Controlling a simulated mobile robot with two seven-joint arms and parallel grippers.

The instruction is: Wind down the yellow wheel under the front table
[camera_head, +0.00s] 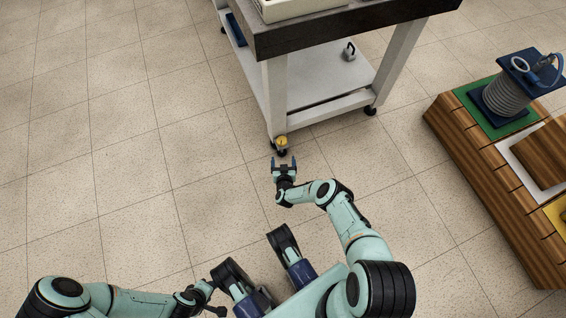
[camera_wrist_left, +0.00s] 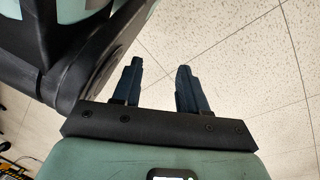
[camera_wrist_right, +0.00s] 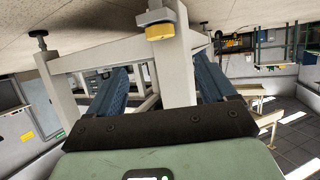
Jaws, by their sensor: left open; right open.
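The yellow wheel (camera_head: 282,141) sits at the bottom of the front leg of the front table (camera_head: 330,28), close to the floor. In the right wrist view the wheel (camera_wrist_right: 160,32) is at the top middle, beyond the fingertips. My right gripper (camera_head: 285,162) is open and empty just in front of the wheel, with its two dark blue fingers spread apart. A gap seems to lie between the fingertips and the wheel. My left gripper (camera_wrist_left: 160,64) is open and empty over the floor; it shows small at the bottom left in the head view.
A wooden platform (camera_head: 480,190) stands at the right, with a green mat (camera_head: 467,100) and a grey coil (camera_head: 505,97) on it. The table's lower shelf (camera_head: 325,85) carries a small grey weight (camera_head: 349,54). The floor left of the table is clear.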

